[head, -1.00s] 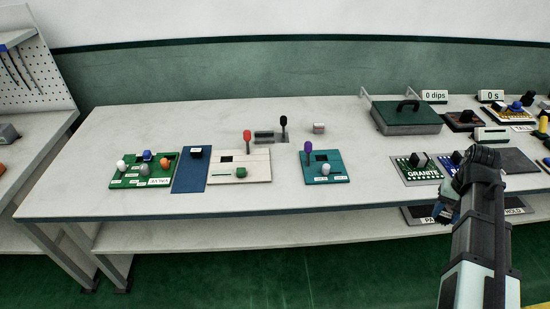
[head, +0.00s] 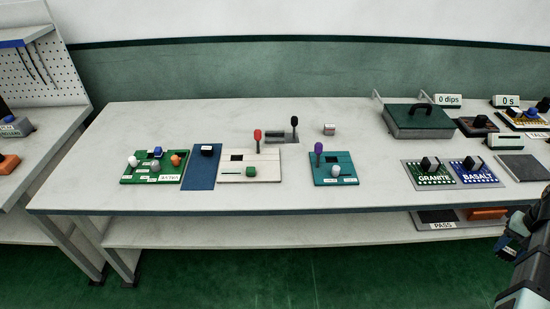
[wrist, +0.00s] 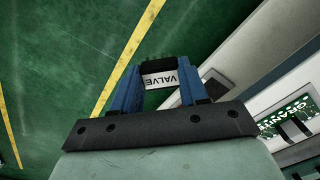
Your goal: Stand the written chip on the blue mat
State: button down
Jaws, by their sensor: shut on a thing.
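My gripper (wrist: 158,88) has blue fingers and is shut on a dark chip with a white label reading VALVE (wrist: 160,79). In the wrist view it holds the chip over the green floor, clear of any bench. In the head view my gripper (head: 512,246) is low at the right edge, in front of the bench, and the chip is hard to make out there. The blue mat (head: 201,176) lies on the bench left of centre, far to the left of my gripper. A small black block with a pale label (head: 207,150) stands near the mat's back edge.
A green board (head: 128,180) with knobs adjoins the mat's left; a white board (head: 270,165) with a red lever adjoins its right. A teal board (head: 345,170) stands farther right. GRANITE (head: 432,178) and BASALT (head: 476,176) boards are near the right. The mat's front part is bare.

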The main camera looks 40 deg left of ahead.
dwell(0.8)
jog(key=s+a+n, duration=0.3)
jog(key=s+a, duration=0.3)
jog(key=a, duration=1.3)
jog(key=s+a+n, duration=0.4)
jog(key=s+a, duration=0.2)
jog(key=a, duration=1.4)
jog(key=s+a+r+n, duration=0.1)
jog(key=s+a+n, duration=0.2)
jog(key=a, duration=1.7)
jog(key=shift+s+a+n, duration=0.15)
jog(key=shift+s+n, duration=0.05)
jog(key=shift+s, duration=0.7)
jog(key=shift+s+a+n, duration=0.1)
jog(key=shift+s+n, duration=0.1)
jog(key=shift+s, duration=0.65)
jog(key=s+a+r+n, duration=0.1)
jog(key=s+a, duration=0.7)
jog(key=a, duration=0.4)
jog(key=s+a+n, duration=0.1)
jog(key=s+a, duration=0.6)
jog(key=a, duration=0.5)
jog(key=w+a+r+m, duration=0.1)
jog(key=w+a+m, duration=0.1)
jog(key=a+m, duration=0.6)
jog(key=shift+a+m, duration=0.3)
jog(key=shift+m, duration=0.1)
jog(key=shift+r, duration=0.1)
